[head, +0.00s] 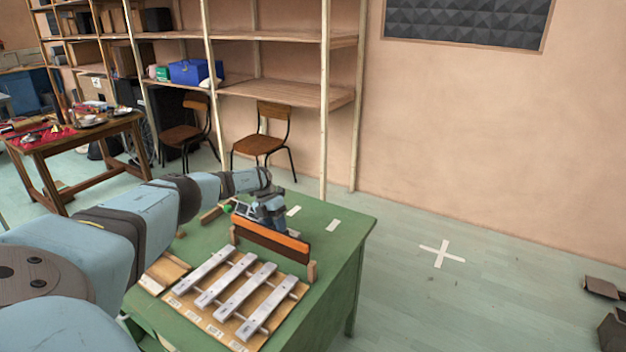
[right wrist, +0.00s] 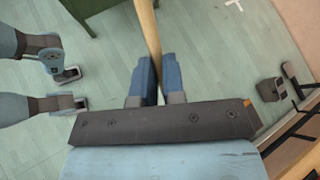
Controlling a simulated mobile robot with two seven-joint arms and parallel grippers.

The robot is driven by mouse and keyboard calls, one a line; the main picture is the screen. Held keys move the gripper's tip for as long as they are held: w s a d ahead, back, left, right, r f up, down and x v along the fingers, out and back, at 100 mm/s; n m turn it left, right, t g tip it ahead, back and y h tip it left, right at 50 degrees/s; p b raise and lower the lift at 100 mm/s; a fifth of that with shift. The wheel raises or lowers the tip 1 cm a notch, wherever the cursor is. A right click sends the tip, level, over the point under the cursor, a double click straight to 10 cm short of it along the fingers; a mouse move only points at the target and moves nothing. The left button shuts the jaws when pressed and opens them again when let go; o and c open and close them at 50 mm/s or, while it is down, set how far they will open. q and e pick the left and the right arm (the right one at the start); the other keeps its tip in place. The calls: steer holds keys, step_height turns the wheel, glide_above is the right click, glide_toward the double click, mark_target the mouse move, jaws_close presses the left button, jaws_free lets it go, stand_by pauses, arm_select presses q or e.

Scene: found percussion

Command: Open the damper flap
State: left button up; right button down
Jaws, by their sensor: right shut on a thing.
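The damper flap (head: 268,247), a dark brown board with an orange strip along its upper edge, sits between two small wooden posts behind a row of metal bars (head: 240,293) on the green table. Its exact tilt is hard to judge. My left gripper (head: 262,212) is just behind and above the flap's left half. Its fingertips are small and partly hidden, so I cannot tell whether they touch the flap or are open. In the right wrist view, my right gripper (right wrist: 156,68) is shut on a wooden stick (right wrist: 150,28), away from the flap.
The green table (head: 345,222) also holds a wooden block (head: 165,270) at left and a small green ball (head: 228,208) near the left gripper. Shelves, two chairs (head: 260,143) and a cluttered bench stand behind. The floor at right is mostly clear, with dark objects (head: 603,287) at the edge.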

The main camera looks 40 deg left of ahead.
arm_select(q)
steer(key=shift+o, duration=0.3)
steer(key=b+v, duration=0.1)
steer(key=v, duration=1.1)
steer(key=shift+f, duration=0.1)
